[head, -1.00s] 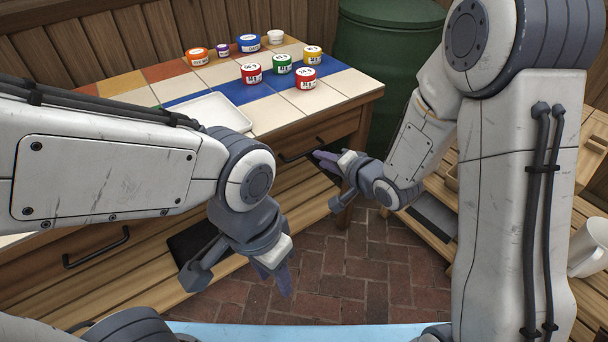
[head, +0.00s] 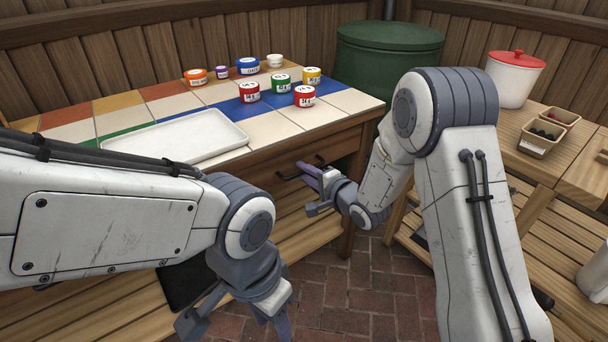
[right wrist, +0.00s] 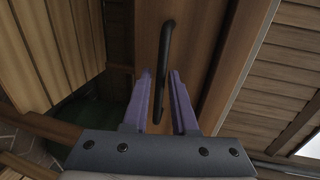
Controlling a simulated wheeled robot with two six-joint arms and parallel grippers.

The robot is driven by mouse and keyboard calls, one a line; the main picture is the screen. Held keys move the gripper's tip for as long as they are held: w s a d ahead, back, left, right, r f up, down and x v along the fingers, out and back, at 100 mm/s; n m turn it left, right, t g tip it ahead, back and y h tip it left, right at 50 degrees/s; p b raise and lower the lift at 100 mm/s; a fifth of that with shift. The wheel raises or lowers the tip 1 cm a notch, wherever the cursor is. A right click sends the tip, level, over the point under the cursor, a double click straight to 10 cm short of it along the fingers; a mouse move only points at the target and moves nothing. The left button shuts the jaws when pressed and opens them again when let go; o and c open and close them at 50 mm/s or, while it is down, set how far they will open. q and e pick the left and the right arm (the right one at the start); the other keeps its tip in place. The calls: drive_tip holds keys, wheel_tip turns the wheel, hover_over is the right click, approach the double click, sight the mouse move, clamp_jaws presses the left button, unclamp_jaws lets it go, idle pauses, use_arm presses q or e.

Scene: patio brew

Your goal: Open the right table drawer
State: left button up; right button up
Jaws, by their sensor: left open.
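The right table drawer (head: 337,150) is a wooden front under the tiled top, and it looks closed. Its dark bar handle (head: 287,177) is partly hidden by my right gripper (head: 306,188). In the right wrist view, the handle (right wrist: 166,50) runs between the two purple fingertips of that gripper (right wrist: 161,76). Gaps show on both sides of the bar, so the fingers are around it but not closed on it. My left gripper (head: 238,326) is open and empty, low in front of the table, away from the drawer.
A white tray (head: 180,139) and several paint jars, including a red one (head: 304,96), stand on the tabletop. A green barrel (head: 388,62) stands behind the table's right end. A wooden side table (head: 515,130) is at the right. Brick floor (head: 375,290) lies open between.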

drive_tip(key=shift+w+a, duration=0.2)
clamp_jaws()
drive_tip(key=shift+f, duration=0.1)
idle(1.3)
